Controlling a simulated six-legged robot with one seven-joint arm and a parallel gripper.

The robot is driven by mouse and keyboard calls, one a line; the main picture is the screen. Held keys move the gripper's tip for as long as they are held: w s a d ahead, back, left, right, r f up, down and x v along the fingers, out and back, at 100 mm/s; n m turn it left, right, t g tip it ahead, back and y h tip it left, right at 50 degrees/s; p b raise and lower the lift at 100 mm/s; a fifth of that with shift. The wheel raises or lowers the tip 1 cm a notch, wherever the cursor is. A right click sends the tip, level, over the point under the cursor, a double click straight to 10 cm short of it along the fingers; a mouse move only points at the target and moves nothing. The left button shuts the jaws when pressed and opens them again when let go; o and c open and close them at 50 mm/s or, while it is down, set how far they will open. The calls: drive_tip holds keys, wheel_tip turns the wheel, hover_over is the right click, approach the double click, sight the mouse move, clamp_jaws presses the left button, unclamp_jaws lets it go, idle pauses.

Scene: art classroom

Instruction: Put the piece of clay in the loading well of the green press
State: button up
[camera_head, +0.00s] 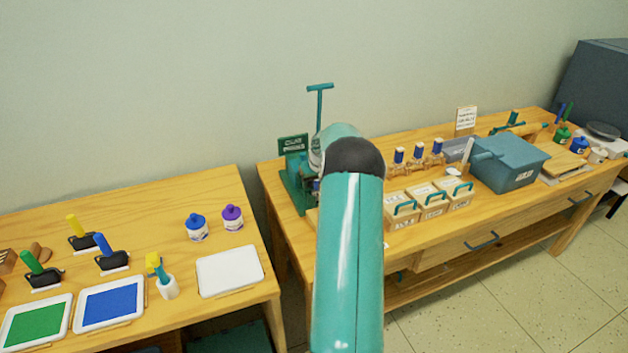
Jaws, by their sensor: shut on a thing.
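The green press (291,188) stands at the left end of the right-hand table, against the wall. A teal T-shaped handle (320,88) rises above it, and a small green sign (293,143) is at its back. My teal arm reaches up from the bottom of the picture towards the press and covers its right side. My gripper is hidden behind the arm. I cannot see the piece of clay or the loading well.
The left table (135,198) holds paint trays (108,303), jars (196,227) and a white tray (230,271). A gap separates the tables.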

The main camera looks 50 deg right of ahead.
idle(0.3)
drive_tip(key=o, duration=1.1)
drive_tip(key=shift+o, duration=0.2)
wheel_tip(320, 180, up, 8)
idle(0.5)
